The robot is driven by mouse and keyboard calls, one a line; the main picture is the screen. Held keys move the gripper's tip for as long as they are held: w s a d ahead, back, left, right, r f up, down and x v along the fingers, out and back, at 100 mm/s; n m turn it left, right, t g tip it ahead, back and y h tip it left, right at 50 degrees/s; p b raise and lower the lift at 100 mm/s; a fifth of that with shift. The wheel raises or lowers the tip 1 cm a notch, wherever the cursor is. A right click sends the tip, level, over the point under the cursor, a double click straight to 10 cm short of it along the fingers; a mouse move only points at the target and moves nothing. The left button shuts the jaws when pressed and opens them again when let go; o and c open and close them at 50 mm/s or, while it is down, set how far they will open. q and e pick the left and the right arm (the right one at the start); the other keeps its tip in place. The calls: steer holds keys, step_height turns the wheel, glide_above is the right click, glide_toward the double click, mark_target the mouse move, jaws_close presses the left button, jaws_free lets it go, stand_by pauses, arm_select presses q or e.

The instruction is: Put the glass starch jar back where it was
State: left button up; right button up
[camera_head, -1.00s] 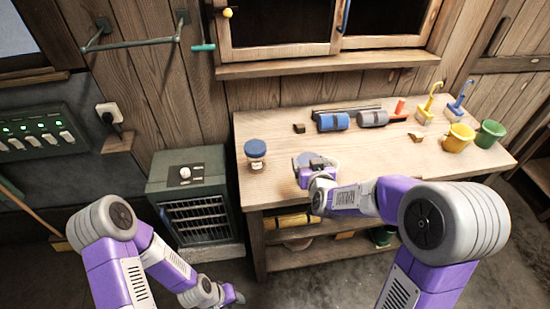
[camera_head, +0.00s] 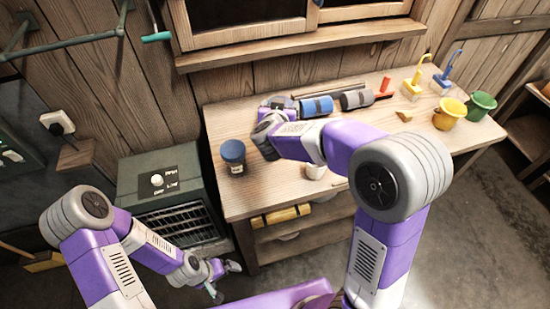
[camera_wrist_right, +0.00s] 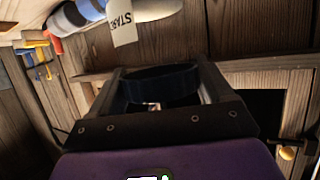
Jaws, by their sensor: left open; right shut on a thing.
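My right gripper (camera_wrist_right: 160,100) is shut on the dark lid (camera_wrist_right: 160,82) of the glass starch jar. In the head view, this gripper (camera_head: 270,118) is at the back left of the workbench, beside the blue roll, and mostly hides the jar. I cannot tell whether the jar touches the bench. My left gripper (camera_head: 223,280) is open and empty, low in front of the bench, left of its shelves.
A white cup (camera_head: 316,171) is near the front edge. A blue roll (camera_head: 317,107) and grey roll (camera_head: 356,99) lie behind. Yellow (camera_head: 450,114) and green (camera_head: 481,105) pots stand right. A green heater (camera_head: 160,172) is left.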

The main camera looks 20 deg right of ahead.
steer(key=shift+a+r+m+h, duration=0.1)
steer(key=shift+a+m+h, duration=0.2)
steer(key=shift+m+h, duration=0.25)
steer(key=shift+s+a+m+g+h+b, duration=0.25)
steer(key=shift+s+m+g+h+b, duration=0.15)
steer(key=shift+g+h, duration=0.1)
steer(key=shift+s+a+m+h, duration=0.25)
steer(key=shift+s+h, duration=0.1)
steer(key=shift+s+a+f+g, duration=0.2)
steer(key=shift+f+g, duration=0.1)
steer(key=shift+f, duration=0.1)
step_height(320, 180, down, 9)
steer(key=b, duration=0.4)
steer(key=shift+f+b, duration=0.2)
steer(key=shift+b, duration=0.1)
